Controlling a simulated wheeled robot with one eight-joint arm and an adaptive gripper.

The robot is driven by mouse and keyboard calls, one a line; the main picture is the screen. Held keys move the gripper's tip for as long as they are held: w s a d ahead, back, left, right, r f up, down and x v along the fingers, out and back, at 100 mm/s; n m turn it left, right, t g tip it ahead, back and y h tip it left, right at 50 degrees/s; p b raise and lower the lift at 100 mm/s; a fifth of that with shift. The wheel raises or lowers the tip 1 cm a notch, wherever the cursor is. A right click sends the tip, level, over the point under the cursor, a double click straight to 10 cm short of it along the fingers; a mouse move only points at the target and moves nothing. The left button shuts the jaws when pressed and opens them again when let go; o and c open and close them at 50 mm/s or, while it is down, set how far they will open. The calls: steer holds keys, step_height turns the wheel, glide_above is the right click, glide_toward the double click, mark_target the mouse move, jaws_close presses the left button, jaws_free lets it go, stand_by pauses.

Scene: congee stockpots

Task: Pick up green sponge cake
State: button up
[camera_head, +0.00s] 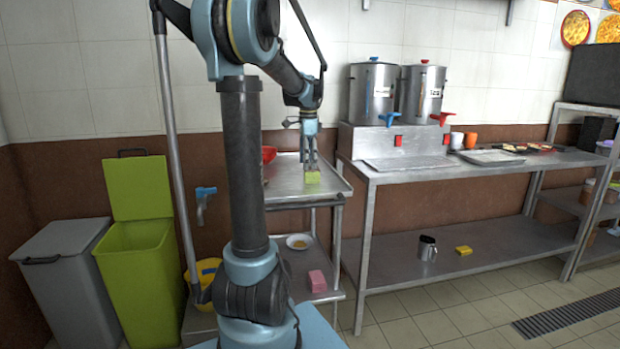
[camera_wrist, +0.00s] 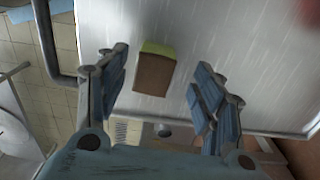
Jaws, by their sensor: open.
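The green sponge cake (camera_head: 312,177) sits on the top of a steel cart (camera_head: 334,184), near its front edge. In the wrist view the cake (camera_wrist: 153,72) shows a brown side and a green strip, and lies between and a little beyond my fingertips. My gripper (camera_head: 311,163) points down right above the cake in the head view. In the wrist view my gripper (camera_wrist: 160,85) is open, with a finger on each side of the cake and a gap to both. Nothing is held.
A red item (camera_head: 268,154) lies farther back on the cart. The lower shelf holds a pink block (camera_head: 317,281) and a bowl (camera_head: 299,241). A steel table (camera_head: 420,176) with two stockpots (camera_head: 372,95) stands to the right. A green bin (camera_head: 140,270) stands left.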

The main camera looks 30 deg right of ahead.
mark_target(308, 171)
steer(key=shift+s+a+f, duration=0.1)
steer(key=shift+s+f, duration=0.05)
steer(key=shift+f, duration=0.95)
steer(key=shift+s+f, duration=0.1)
steer(key=shift+f, duration=1)
steer(key=c, duration=1.1)
